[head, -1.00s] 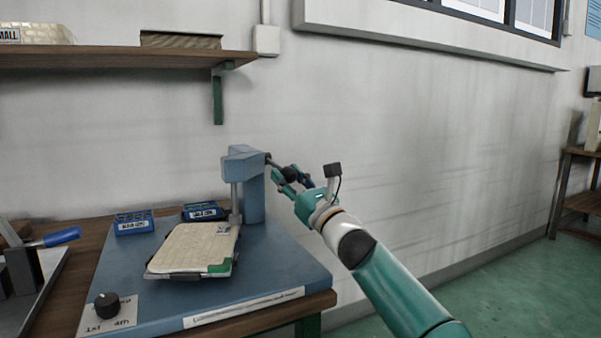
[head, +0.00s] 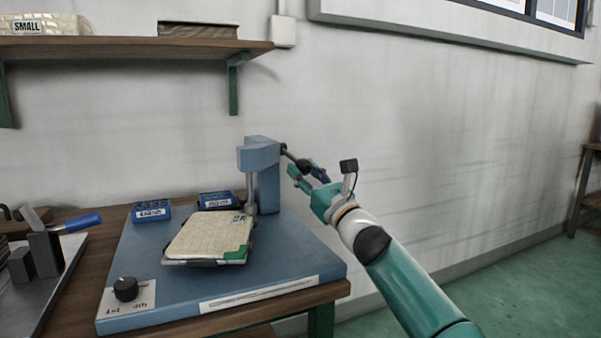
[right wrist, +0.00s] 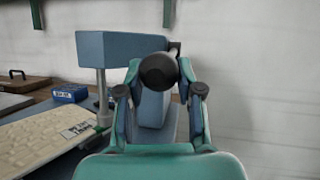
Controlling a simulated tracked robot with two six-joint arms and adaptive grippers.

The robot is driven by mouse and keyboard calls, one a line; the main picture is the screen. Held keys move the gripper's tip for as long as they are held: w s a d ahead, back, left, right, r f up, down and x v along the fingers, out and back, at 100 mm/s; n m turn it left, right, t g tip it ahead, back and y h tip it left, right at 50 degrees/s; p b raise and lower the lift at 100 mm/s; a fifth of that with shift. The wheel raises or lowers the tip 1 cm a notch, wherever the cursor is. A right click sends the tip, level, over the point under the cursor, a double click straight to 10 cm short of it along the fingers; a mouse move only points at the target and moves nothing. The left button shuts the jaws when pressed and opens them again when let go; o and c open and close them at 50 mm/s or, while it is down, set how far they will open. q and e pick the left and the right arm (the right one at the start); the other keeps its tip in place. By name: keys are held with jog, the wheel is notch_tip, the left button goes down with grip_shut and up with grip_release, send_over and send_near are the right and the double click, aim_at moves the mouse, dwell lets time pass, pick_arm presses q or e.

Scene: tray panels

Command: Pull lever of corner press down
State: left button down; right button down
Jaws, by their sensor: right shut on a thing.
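The corner press (head: 264,180) is a blue-grey column with an overhanging head on a blue base plate (head: 190,292). Its lever (head: 289,153) is a short dark rod from the head's right side, ending in a black ball knob (head: 304,165). My right gripper (head: 306,171) is shut on the knob; in the right wrist view the knob (right wrist: 158,71) sits between the teal fingers. The rod slopes slightly down to the right. A cream tray panel (head: 208,237) with a green corner lies under the head. My left gripper is not in view.
Two blue boxes (head: 151,212) (head: 215,201) stand behind the panel. A black dial (head: 125,289) is at the base's front left. A blue-handled device (head: 48,250) stands at left. A shelf (head: 120,48) hangs above. Right of the table is open floor.

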jog(key=shift+w+a+f, duration=0.15)
jog(key=shift+f, duration=0.35)
jog(key=shift+w+a+f, duration=0.1)
jog(key=shift+w+f, duration=0.05)
jog(key=shift+f, duration=0.3)
jog(key=c, duration=1)
grip_release()
jog(key=shift+o, duration=1.2)
jog(key=shift+w, duration=0.1)
jog(key=shift+r, duration=0.3)
jog(key=shift+s+d, duration=0.15)
jog(key=shift+s, duration=0.05)
jog(key=v, duration=1.2)
